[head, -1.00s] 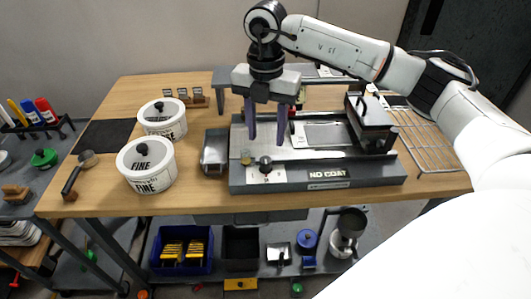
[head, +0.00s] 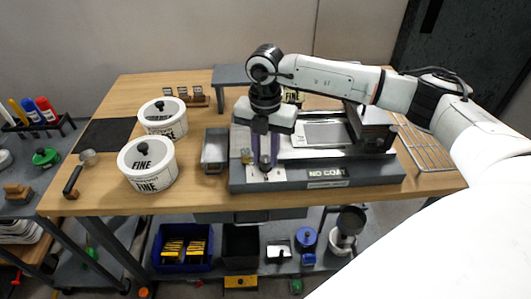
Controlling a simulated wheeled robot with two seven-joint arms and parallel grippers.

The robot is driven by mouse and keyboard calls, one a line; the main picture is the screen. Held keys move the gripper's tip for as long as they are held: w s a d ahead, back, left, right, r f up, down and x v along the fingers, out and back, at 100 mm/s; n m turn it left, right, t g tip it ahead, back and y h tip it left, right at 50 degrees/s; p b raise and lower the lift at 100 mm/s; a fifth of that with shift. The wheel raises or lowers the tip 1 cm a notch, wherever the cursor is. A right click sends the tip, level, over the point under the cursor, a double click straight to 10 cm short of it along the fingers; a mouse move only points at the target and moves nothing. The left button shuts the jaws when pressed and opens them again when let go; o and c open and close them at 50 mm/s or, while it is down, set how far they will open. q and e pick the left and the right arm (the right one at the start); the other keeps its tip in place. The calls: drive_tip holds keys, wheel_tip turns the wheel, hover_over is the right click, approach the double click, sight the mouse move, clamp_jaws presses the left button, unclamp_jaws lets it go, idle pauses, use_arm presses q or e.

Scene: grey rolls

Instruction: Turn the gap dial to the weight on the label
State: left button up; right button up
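The grey coating machine (head: 215,0) is not named beyond its front plate, which reads "NO COAT" (head: 327,173). The gap dial (head: 265,158) is a small dark knob on a white scale plate (head: 280,174) at the machine's front left. My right gripper (head: 265,164) points down over it, its purple fingers drawn close together on either side of the knob. The fingers hide most of the dial and its pointer. A pale label with dark print (head: 292,97) shows partly behind my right wrist; its weight is too small to read. My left gripper is out of view.
A grey metal tray (head: 215,153) sits close to the machine's left side. A wire rack (head: 428,150) lies at right. A grey raised shelf (head: 232,76) stands behind.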

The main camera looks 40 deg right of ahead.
drive_tip(key=shift+c, duration=0.9)
drive_tip(key=shift+n, duration=0.3)
drive_tip(key=n+b, duration=0.2)
drive_tip(key=n, duration=0.3)
drive_tip(key=shift+n, duration=0.3)
drive_tip(key=n+b, duration=0.1)
drive_tip(key=n, duration=0.4)
drive_tip(key=shift+r+n, duration=0.1)
drive_tip(key=shift+n, duration=0.3)
drive_tip(key=o, duration=1)
drive_tip(key=shift+o, duration=0.2)
